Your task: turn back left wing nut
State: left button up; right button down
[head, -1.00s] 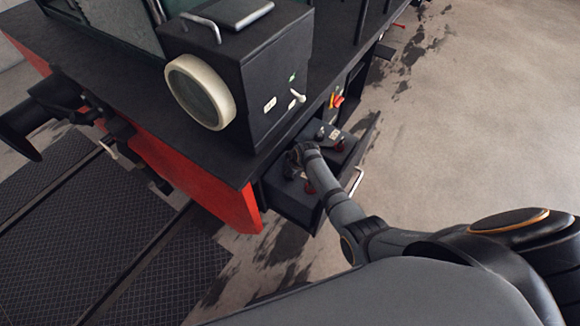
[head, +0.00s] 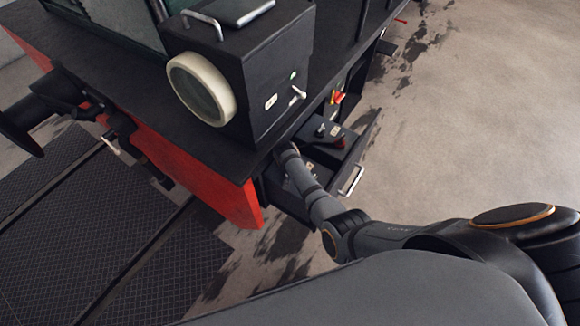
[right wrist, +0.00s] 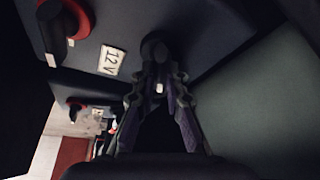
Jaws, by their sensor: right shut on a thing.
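My right gripper (right wrist: 159,92) is shut in the right wrist view, its two ribbed fingers closing on a small, dark wing nut that they mostly hide. A dark round terminal (right wrist: 155,48) shows just beyond the fingertips, on a dark battery top. A small pale spot lies between the fingers. In the head view my right arm reaches into the open battery drawer under the tram's deck, and its wrist hides the gripper and the nut. Whether the nut has turned cannot be seen. My left gripper is in neither view.
A red-ringed terminal with a black knob (right wrist: 75,18) and a white 12V label (right wrist: 112,61) sit beside the fingers. The drawer has a pale handle (head: 351,181). Open floor (head: 470,140) lies right.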

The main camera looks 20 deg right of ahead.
jog(key=shift+m, duration=0.3)
dwell(0.4)
jog(key=c, duration=1.4)
grip_release()
